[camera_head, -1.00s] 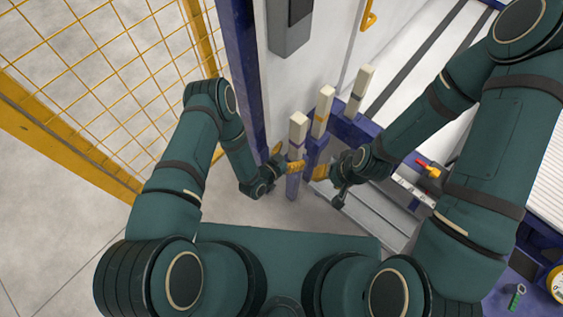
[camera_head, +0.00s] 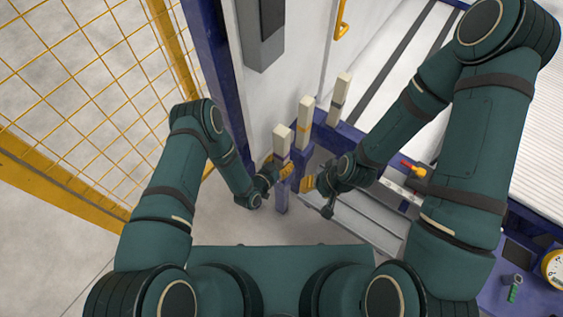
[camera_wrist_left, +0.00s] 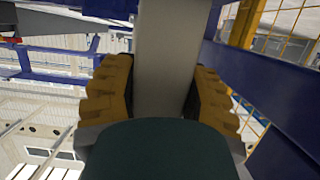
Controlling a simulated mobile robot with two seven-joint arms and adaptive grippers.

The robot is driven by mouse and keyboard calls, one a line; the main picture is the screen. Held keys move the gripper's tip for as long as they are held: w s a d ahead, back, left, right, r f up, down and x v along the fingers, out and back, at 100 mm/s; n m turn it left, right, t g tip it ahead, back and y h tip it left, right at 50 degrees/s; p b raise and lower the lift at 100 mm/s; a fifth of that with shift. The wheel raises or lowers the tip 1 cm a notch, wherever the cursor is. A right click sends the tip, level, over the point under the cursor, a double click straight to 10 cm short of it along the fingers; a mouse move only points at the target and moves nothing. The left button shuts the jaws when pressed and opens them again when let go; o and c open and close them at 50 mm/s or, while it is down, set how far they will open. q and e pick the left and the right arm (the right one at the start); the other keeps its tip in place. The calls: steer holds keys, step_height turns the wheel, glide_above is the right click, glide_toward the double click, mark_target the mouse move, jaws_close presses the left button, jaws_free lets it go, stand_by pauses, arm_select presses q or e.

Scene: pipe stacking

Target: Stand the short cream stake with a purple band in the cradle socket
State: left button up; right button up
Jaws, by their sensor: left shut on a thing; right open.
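The short cream stake with a purple band (camera_head: 282,137) stands upright, in line with a blue post (camera_head: 282,201) below it. My left gripper (camera_head: 279,166) is shut on this stake near its band. In the left wrist view the stake (camera_wrist_left: 166,60) runs between the two yellow fingers, pale and close to the camera. The fingers hide the stake's lower end, so I cannot tell how it sits in the cradle socket. My right gripper (camera_head: 308,184) is open and empty, just right of the post and apart from the stake.
A cream stake with an orange band (camera_head: 305,112) and one with a grey band (camera_head: 341,88) stand upright behind, on the blue frame (camera_head: 345,133). A yellow mesh fence (camera_head: 85,90) is at left.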

mark_target(278, 153)
arm_select(q)
steer(key=shift+r+p, duration=3.2)
steer(key=shift+r, duration=1.3)
